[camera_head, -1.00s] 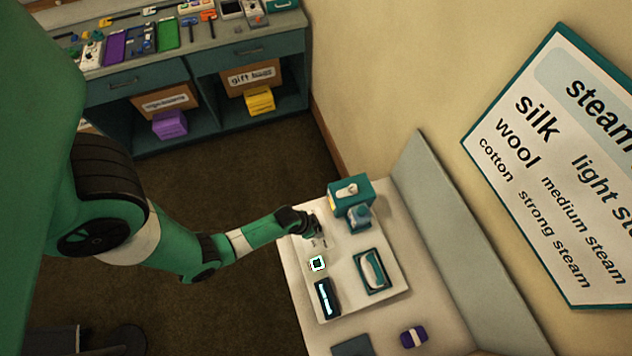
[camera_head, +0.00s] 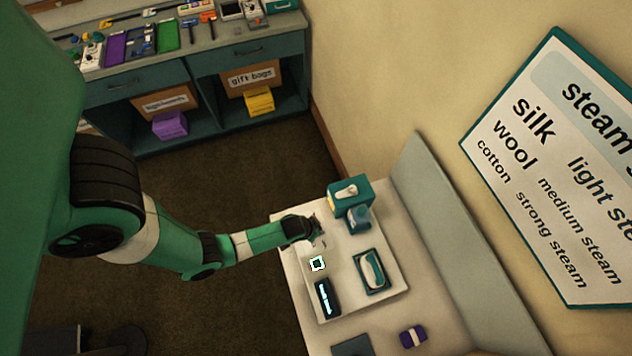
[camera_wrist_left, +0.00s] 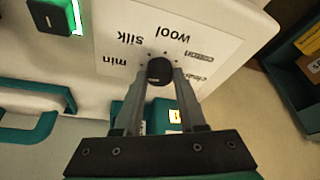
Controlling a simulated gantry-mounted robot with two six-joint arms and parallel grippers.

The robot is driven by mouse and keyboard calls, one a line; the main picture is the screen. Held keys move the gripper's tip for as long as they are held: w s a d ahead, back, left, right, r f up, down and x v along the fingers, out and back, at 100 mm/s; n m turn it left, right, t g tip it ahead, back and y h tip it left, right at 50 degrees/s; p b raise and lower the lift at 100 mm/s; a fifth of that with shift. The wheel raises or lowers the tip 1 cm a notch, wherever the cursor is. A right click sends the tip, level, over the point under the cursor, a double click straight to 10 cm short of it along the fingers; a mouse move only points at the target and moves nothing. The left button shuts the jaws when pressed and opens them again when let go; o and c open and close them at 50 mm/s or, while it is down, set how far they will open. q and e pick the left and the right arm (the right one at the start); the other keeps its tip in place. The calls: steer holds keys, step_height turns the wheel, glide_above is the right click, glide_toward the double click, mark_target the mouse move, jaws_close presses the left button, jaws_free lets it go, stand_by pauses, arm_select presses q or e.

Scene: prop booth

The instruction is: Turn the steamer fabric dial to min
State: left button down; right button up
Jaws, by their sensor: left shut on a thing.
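The fabric dial (camera_wrist_left: 159,70) is a round black knob on a white label plate, seen in the left wrist view. Words around it include "min" (camera_wrist_left: 115,60), "silk" and "wool"; other words are partly covered by the fingers. My left gripper (camera_wrist_left: 160,82) is shut on the dial, one finger on each side. Which mark the dial points to cannot be told. In the head view my left gripper (camera_head: 320,237) is over the upper left of the white steamer panel (camera_head: 345,243) and hides the dial. My right gripper is not in view.
Around the dial are a lit green-and-white button (camera_head: 317,263), a dark bar with a light strip (camera_head: 327,298), a teal-framed part (camera_head: 372,271) and a teal box (camera_head: 350,196). A purple object (camera_head: 413,336) lies nearer. A wall sign (camera_head: 560,165) lists fabrics and steam levels.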

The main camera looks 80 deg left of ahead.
arm_select(q)
steer(key=shift+c, duration=2.4)
jaws_free()
steer(key=p+v, duration=0.7)
steer(key=v, duration=0.4)
steer(key=shift+r, duration=0.25)
steer(key=shift+s+d, duration=0.1)
